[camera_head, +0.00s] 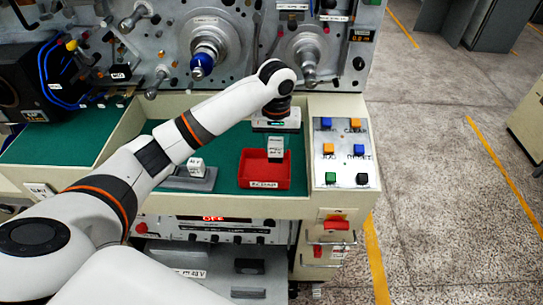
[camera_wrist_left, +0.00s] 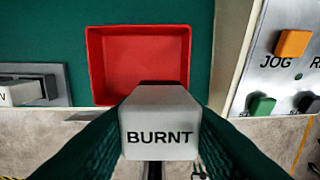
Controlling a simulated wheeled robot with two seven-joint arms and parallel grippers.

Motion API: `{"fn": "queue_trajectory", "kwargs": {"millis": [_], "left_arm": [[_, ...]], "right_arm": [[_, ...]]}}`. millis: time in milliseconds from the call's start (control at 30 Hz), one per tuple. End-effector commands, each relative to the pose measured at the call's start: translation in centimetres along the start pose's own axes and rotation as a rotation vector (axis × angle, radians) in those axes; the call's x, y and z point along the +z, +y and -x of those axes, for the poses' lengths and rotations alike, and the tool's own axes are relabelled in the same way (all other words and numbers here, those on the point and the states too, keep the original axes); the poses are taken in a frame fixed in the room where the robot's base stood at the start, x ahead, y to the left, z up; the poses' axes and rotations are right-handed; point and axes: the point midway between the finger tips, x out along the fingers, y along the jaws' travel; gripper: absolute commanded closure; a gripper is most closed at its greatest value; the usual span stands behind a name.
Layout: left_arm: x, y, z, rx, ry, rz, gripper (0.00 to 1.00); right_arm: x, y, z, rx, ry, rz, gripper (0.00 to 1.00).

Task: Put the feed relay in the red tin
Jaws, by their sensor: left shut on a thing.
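The red tin (camera_head: 265,184) stands on the green work surface, and its open inside shows empty in the left wrist view (camera_wrist_left: 137,62). My left gripper (camera_head: 277,134) is shut on a pale grey block-shaped relay (camera_head: 276,148). Its face reads BURNT in the left wrist view (camera_wrist_left: 160,137). The relay hangs upright over the tin in the head view; in the wrist view it overlaps the tin's near edge. My right gripper is not in view.
Left of the tin, a grey socket block (camera_head: 190,180) holds another white labelled block (camera_head: 196,167). Right of the tin is a button panel (camera_head: 342,152) with coloured buttons. Behind stands the machine face with spindles (camera_head: 203,62). Green surface left of the socket is clear.

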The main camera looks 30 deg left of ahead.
Motion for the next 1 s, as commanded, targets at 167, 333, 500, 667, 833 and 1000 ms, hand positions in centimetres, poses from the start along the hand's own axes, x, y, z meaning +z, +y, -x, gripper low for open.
{"fn": "queue_trajectory", "kwargs": {"millis": [167, 333, 500, 667, 833, 1000], "left_arm": [[-0.1, 0.1, -3.3, 0.005, 0.006, 0.001, 0.87], [-0.1, 0.1, -5.5, 0.003, 0.002, 0.001, 0.87], [-0.1, 0.1, -7.5, 0.003, 0.004, 0.000, 0.87], [-0.1, 0.1, -9.3, 0.003, 0.001, 0.000, 0.87], [-0.1, 0.1, -9.5, 0.002, 0.000, -0.001, 0.87], [-0.1, 0.1, -9.7, 0.002, 0.001, 0.000, 0.87]], "right_arm": [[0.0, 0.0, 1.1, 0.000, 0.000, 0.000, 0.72], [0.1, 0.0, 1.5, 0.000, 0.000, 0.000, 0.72], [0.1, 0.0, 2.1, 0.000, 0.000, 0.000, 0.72], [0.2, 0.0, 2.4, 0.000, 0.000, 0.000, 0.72], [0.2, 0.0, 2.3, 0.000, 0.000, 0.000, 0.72], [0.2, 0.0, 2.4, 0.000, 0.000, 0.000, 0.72]]}}
